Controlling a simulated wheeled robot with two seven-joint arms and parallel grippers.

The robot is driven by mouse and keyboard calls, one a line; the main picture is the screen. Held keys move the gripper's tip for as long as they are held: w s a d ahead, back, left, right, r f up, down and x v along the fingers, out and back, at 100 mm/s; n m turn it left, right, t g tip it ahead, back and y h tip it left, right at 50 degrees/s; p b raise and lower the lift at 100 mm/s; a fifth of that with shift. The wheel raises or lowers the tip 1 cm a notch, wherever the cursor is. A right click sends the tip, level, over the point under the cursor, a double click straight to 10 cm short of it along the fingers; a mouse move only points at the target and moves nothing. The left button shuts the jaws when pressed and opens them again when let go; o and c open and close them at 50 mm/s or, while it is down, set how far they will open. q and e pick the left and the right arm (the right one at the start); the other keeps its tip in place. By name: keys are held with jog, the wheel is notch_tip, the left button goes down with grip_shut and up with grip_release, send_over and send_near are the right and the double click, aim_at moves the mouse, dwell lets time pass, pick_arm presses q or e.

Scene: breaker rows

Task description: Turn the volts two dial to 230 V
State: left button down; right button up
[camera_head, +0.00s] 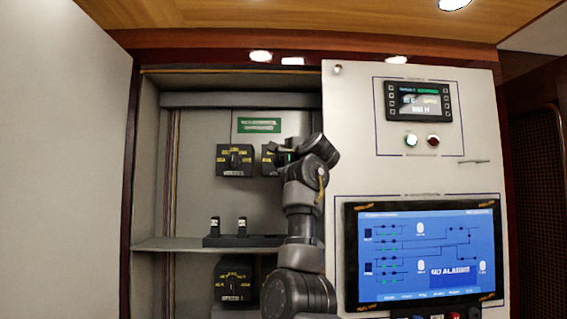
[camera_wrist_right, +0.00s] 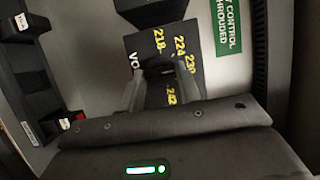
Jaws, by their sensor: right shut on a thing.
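The volts dial (camera_wrist_right: 142,42) is a black square plate with yellow numbers, among them 218, 224, 230 and 242, and a partly hidden label starting "VO". In the head view its plate (camera_head: 266,165) shows only at the left edge, behind my right gripper (camera_head: 283,156). In the right wrist view my right gripper (camera_wrist_right: 163,75) is shut on the dial's knob, at the middle of the plate. The fingers hide the knob's pointer, so I cannot tell its setting. Whether the label reads two is hidden. My left gripper is not in view.
Another black dial (camera_head: 235,160) sits just left, and a third (camera_head: 234,280) below the shelf (camera_head: 170,244). Small upright black breakers (camera_head: 242,226) stand on the shelf. A green sign (camera_head: 259,125) is above. A panel with a blue screen (camera_head: 425,250) is at right.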

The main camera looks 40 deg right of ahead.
jog(key=shift+f, duration=0.1)
jog(key=o, duration=1)
jog(key=shift+a, duration=0.1)
jog(key=shift+c, duration=0.2)
jog(key=b+v, duration=0.6)
jog(key=v, duration=0.4)
jog(key=shift+s+b, duration=0.35)
jog(key=shift+b, duration=0.05)
jog(key=shift+a, duration=0.1)
